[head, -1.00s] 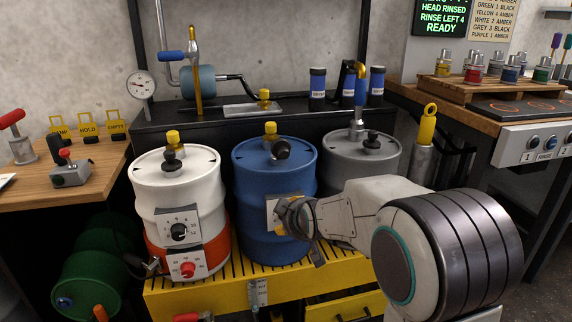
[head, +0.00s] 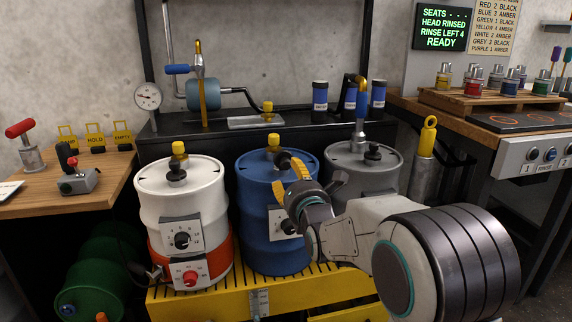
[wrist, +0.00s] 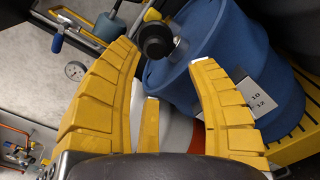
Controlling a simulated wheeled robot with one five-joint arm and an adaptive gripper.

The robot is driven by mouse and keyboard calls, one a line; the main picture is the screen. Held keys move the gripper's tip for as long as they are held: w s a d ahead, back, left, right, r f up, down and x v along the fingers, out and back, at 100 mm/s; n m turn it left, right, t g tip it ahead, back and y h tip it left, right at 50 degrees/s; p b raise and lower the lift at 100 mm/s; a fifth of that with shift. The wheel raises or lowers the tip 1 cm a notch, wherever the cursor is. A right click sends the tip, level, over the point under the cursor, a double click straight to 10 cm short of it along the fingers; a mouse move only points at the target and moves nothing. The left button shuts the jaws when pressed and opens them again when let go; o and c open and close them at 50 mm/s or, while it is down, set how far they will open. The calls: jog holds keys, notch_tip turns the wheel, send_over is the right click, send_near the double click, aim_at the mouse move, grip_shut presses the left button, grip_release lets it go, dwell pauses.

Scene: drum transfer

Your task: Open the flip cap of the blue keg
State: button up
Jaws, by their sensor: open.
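The blue keg (head: 262,205) stands in the middle of a row of three kegs. Its black cap (head: 283,158) sits on the lid toward the front right, with a yellow plug (head: 273,143) behind it. My gripper (head: 288,172) is at the keg's upper front right, its yellow fingers raised toward the cap. In the wrist view, my gripper (wrist: 164,58) is open and empty. The black knob of the cap (wrist: 155,40) shows between and slightly beyond the fingertips, with a short grey stem beside it. I cannot tell whether anything touches.
A white keg (head: 180,205) stands left and a grey keg (head: 345,160) right, both close to the blue one. They stand on a yellow slatted platform (head: 215,297). A black bench (head: 215,138) with a pump is behind. A dial plate (head: 284,223) is on the blue keg's front.

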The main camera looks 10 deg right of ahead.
aim_at(287, 165)
jog(key=n, duration=0.4)
jog(key=shift+w+r, duration=0.15)
jog(key=shift+r, duration=0.2)
jog(key=shift+w+b, duration=0.6)
jog(key=shift+w, duration=2.95)
grip_shut()
